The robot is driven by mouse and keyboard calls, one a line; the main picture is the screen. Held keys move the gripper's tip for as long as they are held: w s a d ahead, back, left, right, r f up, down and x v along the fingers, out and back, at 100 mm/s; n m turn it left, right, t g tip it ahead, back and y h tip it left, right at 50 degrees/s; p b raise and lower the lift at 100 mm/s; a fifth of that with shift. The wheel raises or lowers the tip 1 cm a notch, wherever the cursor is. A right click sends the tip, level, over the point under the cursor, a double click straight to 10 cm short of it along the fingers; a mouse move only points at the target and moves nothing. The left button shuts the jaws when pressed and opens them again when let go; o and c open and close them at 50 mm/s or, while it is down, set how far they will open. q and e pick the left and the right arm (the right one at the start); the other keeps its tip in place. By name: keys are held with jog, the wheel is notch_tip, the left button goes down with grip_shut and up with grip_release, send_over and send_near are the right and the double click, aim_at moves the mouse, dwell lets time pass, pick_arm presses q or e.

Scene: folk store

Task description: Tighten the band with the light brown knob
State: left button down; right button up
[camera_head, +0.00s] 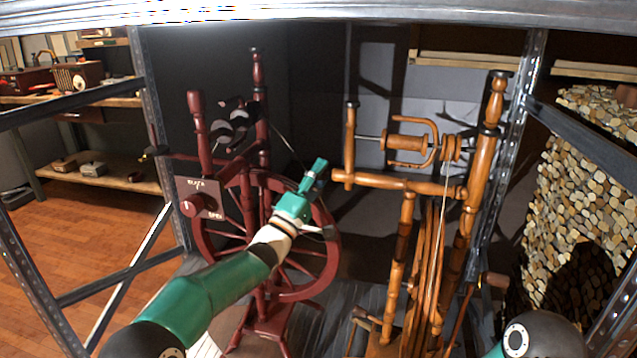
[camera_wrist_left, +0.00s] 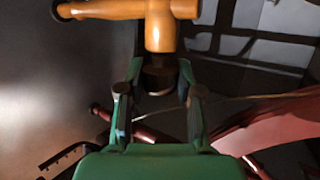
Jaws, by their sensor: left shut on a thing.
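The light brown spinning wheel (camera_head: 400,183) stands right of centre in the head view. Its light brown knob (camera_head: 338,176) is at the left end of the horizontal bar. My left gripper (camera_head: 320,166) reaches up to this end and is shut on the knob. In the left wrist view, the two fingers of my left gripper (camera_wrist_left: 160,75) close around the dark lower end of the light brown knob (camera_wrist_left: 160,32). A thin pale band (camera_head: 446,205) runs down from the bobbin side. My right gripper is out of view.
A dark red spinning wheel (camera_head: 322,222) stands close behind and left of my left forearm. Metal shelf posts (camera_head: 160,120) frame both sides. Stacked logs (camera_head: 590,180) are at the right.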

pick_arm(q)
jog(key=shift+d+f, duration=0.1)
jog(key=shift+f, duration=0.4)
jog(key=c, duration=0.7)
grip_release()
jog(key=shift+c, duration=0.2)
jog(key=shift+r, duration=0.3)
jog(key=v, duration=1.2)
